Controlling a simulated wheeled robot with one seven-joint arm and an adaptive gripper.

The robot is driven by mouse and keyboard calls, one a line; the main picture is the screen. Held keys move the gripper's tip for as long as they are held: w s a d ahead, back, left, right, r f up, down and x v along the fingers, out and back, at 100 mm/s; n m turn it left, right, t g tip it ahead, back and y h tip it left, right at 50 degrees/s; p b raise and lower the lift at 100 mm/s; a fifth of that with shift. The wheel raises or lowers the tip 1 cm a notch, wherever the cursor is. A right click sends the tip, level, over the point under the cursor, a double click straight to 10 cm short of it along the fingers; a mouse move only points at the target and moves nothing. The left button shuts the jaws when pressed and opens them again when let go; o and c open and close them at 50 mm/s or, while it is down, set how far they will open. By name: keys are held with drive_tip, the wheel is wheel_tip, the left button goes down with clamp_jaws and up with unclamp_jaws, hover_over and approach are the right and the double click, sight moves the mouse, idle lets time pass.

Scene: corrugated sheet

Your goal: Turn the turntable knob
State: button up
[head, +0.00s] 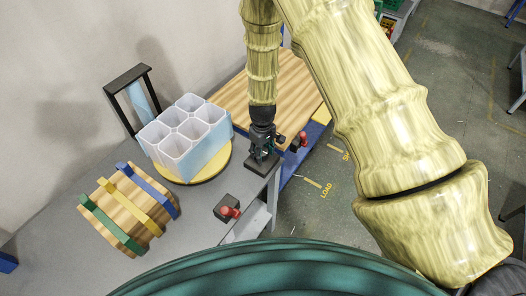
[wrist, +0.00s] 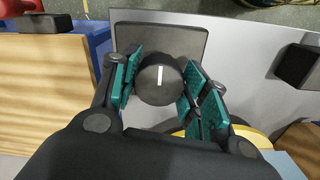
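The turntable knob (wrist: 160,85) is a dark round dial with a white line, on a dark plate (wrist: 185,35) in the wrist view. The line points roughly up and down there. My gripper (wrist: 159,88) surrounds the knob, its teal pads close against both sides. In the head view my gripper (head: 262,150) is over a black base at the table edge and hides the knob. The yellow turntable (head: 215,174) is left of it, carrying a white and pale-blue block of open cups (head: 203,155).
A wooden rack with green, yellow and blue bars (head: 128,208) lies left on the grey table. A black frame (head: 127,80) stands behind the turntable. A red-topped black box (head: 228,208) is at the front table edge. A wooden board (head: 233,98) lies behind my gripper.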

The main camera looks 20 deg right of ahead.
drive_tip(key=shift+m, duration=0.4)
drive_tip(key=m+b, duration=0.2)
drive_tip(key=m, duration=0.1)
drive_tip(key=shift+m, duration=0.4)
drive_tip(key=m+b, duration=0.1)
drive_tip(key=m, duration=0.4)
drive_tip(key=shift+a, duration=0.15)
drive_tip(key=shift+m, duration=0.3)
drive_tip(key=o, duration=1)
wheel_tip(320, 180, up, 12)
